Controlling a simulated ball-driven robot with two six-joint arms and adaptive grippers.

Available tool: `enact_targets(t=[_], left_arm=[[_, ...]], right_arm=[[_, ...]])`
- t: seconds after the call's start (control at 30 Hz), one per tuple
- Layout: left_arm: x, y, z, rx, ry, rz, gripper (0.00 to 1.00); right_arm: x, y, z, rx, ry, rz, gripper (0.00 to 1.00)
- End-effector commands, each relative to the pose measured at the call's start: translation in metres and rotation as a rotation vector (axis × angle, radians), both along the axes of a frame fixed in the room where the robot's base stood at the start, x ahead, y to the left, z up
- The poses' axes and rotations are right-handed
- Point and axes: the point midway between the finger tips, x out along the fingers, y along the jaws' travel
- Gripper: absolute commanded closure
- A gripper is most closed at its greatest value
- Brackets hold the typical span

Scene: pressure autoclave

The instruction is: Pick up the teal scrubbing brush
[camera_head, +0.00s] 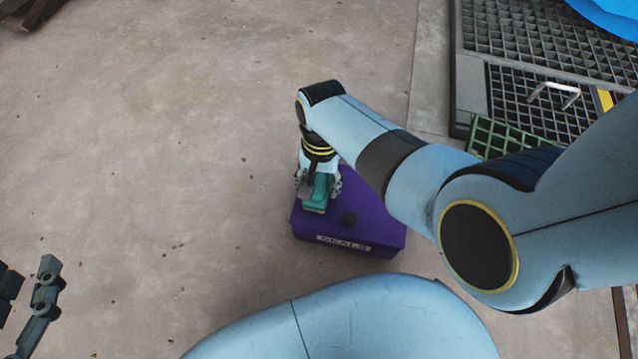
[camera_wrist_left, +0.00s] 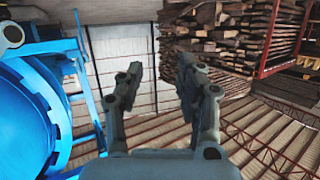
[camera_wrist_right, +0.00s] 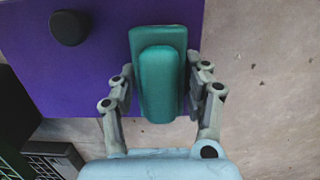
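The teal scrubbing brush (camera_head: 318,193) is at the left edge of the purple box (camera_head: 378,225) in the head view. In the right wrist view the brush (camera_wrist_right: 160,85) has its narrower upper part facing the camera, above a wider teal base. My right gripper (camera_wrist_right: 160,80) is open, its fingers spread on both sides of the brush and very close to its sides; firm contact is not clear. It also shows above the brush in the head view (camera_head: 318,184). My left gripper (camera_wrist_left: 159,80) is open and empty, far from the brush, at the head view's lower left.
The purple box has a black knob (camera_head: 349,218) beside the brush and a label on its front. Metal grating (camera_head: 540,45) and a green grid (camera_head: 500,135) lie at the right. A blue machine (camera_wrist_left: 30,110) shows in the left wrist view.

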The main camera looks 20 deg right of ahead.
Motion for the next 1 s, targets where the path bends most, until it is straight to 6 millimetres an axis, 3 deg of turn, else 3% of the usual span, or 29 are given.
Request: enact_targets(t=[0.03, 0.27, 0.63, 0.83, 0.97, 1.0], left_arm=[[0.0, 0.0, 0.0, 0.0, 0.0, 0.0, 0.63], [0.0, 0.0, 0.0, 0.0, 0.001, 0.0, 0.63], [-0.001, 0.001, -0.002, 0.0, 0.026, 0.004, 0.63], [-0.018, 0.005, -0.024, 0.002, 0.187, 0.022, 0.63], [-0.044, 0.008, -0.046, 0.005, 0.375, 0.041, 0.63], [-0.035, 0.009, -0.039, 0.007, 0.399, 0.043, 0.63]], right_arm=[[0.0, 0.0, 0.0, 0.0, 0.0, 0.0, 0.6], [0.0, 0.0, 0.0, 0.0, 0.0, 0.0, 0.89], [0.0, 0.0, 0.003, -0.001, -0.001, 0.0, 0.89], [0.002, 0.0, 0.014, -0.001, -0.004, 0.0, 0.89], [0.003, 0.0, 0.028, 0.0, -0.006, 0.001, 0.89], [0.003, 0.0, 0.032, -0.001, -0.007, 0.001, 0.89]])
